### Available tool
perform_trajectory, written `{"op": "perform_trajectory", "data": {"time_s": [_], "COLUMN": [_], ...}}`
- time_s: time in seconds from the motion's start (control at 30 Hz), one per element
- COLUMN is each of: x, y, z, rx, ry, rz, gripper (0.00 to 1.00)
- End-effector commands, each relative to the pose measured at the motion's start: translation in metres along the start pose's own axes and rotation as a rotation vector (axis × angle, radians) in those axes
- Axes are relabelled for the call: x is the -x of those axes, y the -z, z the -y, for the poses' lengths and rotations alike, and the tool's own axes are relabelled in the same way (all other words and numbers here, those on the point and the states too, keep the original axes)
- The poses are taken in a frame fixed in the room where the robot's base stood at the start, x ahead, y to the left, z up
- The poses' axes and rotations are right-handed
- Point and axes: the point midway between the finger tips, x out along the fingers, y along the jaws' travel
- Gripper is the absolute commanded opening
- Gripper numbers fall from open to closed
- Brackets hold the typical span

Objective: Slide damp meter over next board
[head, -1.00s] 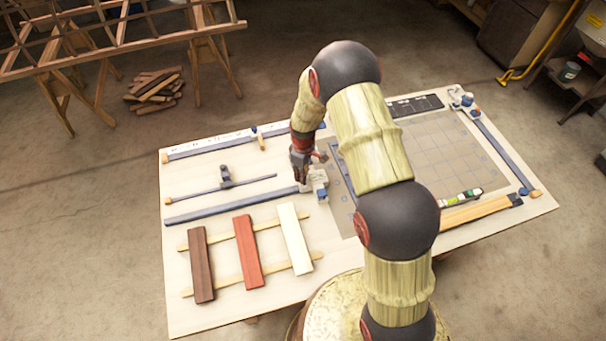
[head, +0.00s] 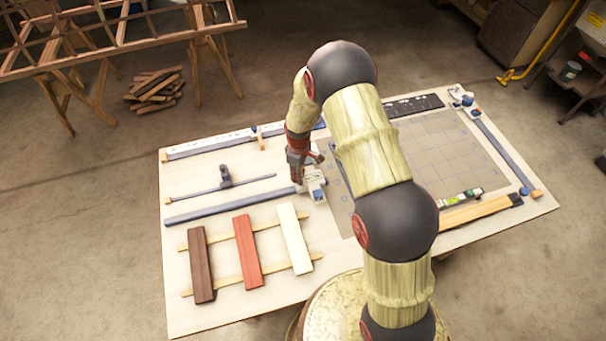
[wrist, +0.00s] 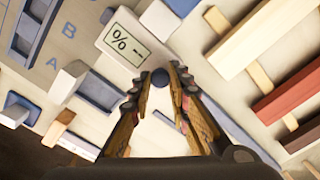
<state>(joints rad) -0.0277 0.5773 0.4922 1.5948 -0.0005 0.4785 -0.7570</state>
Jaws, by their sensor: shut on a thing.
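The damp meter (wrist: 127,42) is a pale box with a grey display reading "% –" in the wrist view. A dark blue round knob (wrist: 160,77) lies at its near edge, between my fingertips. My gripper (wrist: 160,80) is shut on this knob. In the head view my gripper (head: 298,184) is at the small pale and blue parts right of the boards' far ends; the meter is hard to make out there. The cream board (head: 295,238), red board (head: 247,251) and brown board (head: 201,265) lie side by side across two thin battens, clear of the gripper.
A long blue bar clamp (head: 225,211) lies just beyond the boards, with a shorter clamp (head: 225,183) behind it. A gridded grey mat (head: 445,150) covers the table's right side. Bare tabletop (head: 182,325) shows at the front left.

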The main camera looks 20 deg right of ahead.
Motion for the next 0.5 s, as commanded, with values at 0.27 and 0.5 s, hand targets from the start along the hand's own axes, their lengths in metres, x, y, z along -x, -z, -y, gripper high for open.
{"op": "perform_trajectory", "data": {"time_s": [0.27,0.5], "x": [-0.002,-0.001], "y": [0.059,0.087], "z": [0.058,0.086], "rx": [0.007,0.003], "ry": [-0.002,-0.001], "rz": [-0.003,-0.002], "gripper": [0.0,0.0]}}
